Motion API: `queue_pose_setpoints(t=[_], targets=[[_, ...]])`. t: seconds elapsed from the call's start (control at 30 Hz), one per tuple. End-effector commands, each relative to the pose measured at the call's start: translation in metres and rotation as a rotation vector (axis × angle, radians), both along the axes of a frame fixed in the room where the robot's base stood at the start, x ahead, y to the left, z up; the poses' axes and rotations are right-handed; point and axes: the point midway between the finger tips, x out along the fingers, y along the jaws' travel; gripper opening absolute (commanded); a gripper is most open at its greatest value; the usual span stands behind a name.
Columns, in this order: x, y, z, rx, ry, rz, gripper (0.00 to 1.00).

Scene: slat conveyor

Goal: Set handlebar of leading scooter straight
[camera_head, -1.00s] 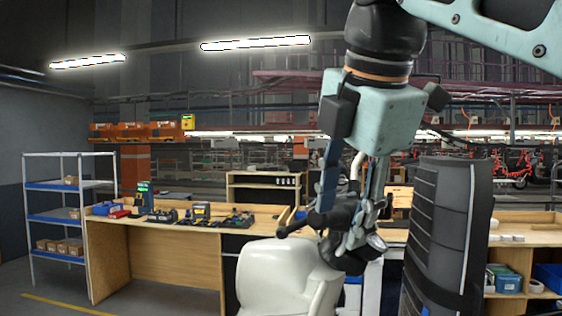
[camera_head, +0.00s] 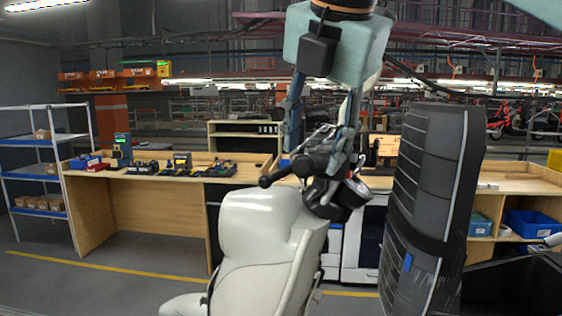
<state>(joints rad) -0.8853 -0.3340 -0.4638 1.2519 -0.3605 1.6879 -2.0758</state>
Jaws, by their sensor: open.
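A cream scooter (camera_head: 270,225) stands in front of me in the head view, its front body and part of its lower side showing. Its dark handlebar (camera_head: 290,171) has one black grip pointing left, with a round dark part at the right. My gripper (camera_head: 320,158) points down at the handlebar with its fingers spread, one finger on the left and one on the right of the bar. Whether the fingers touch the bar cannot be told. The far end of the handlebar is hidden behind the gripper and the scooter parts.
A wooden workbench (camera_head: 150,215) with tools and a shelf rack (camera_head: 40,175) are behind at left. Blue bins (camera_head: 530,224) sit at right. The floor at left is clear.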

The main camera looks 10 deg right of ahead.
Motion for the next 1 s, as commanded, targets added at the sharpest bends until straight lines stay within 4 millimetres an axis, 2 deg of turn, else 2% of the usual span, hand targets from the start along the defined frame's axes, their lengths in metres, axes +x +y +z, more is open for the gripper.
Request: queue_pose_setpoints(t=[0.1,0.3,0.67,1.0], targets=[[0.008,0.0,-0.015,0.0,0.003,0.001,0.43],[0.017,-0.001,-0.03,0.0,0.0,0.0,0.43],[0.019,0.0,-0.033,0.0,0.0,-0.001,0.43],[0.019,0.0,-0.033,0.0,0.0,0.0,0.06]])
